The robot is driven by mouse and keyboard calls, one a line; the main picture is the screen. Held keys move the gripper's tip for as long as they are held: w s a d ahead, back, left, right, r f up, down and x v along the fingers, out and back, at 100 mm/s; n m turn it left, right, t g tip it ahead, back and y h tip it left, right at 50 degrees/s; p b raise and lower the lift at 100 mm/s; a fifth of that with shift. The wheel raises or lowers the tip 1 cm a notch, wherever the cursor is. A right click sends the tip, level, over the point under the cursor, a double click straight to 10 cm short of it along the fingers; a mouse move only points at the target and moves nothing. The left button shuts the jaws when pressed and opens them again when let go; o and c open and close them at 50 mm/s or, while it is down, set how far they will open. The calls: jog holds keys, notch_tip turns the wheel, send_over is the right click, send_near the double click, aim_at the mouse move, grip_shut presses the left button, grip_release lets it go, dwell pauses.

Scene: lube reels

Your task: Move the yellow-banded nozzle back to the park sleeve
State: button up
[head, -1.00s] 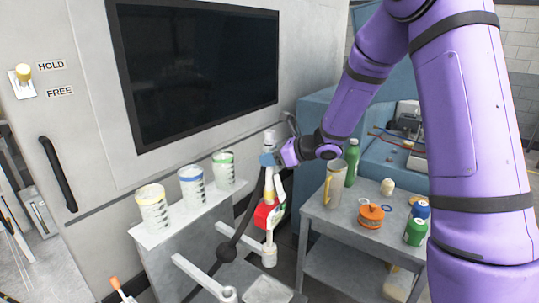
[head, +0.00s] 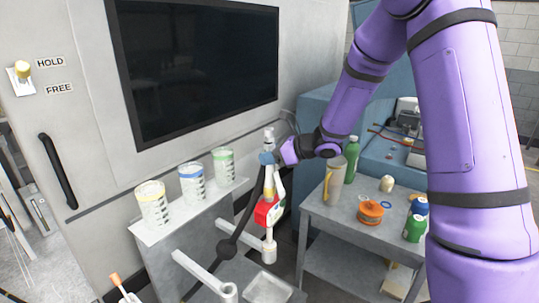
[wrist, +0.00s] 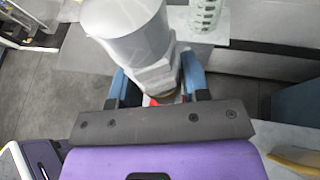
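The yellow-banded nozzle (head: 268,190) hangs roughly upright, with a pale top, a yellow band and a red part below. My gripper (head: 267,158) has its blue fingers closed around its upper part. In the wrist view, the nozzle's grey body (wrist: 140,45) rises between the two blue fingers, and my gripper (wrist: 160,88) grips it from both sides. A pale cup-like sleeve (head: 269,254), probably the park sleeve, stands at the end of a bracket under the nozzle's lower end. I cannot tell whether the tip is inside it.
A second bracket (head: 200,272) ends in an empty-looking ring at front left. A dark hose (head: 240,225) runs beside the nozzle. Several banded cups (head: 191,184) stand on a ledge at left. A side table (head: 325,215) at right holds a mug, a green bottle and cans.

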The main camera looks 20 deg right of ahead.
jog(key=o, duration=0.3)
jog(key=shift+o, duration=0.2)
jog(key=v, duration=1)
jog(key=shift+s+d, duration=0.15)
jog(key=shift+d, duration=0.1)
jog(key=shift+r, duration=0.25)
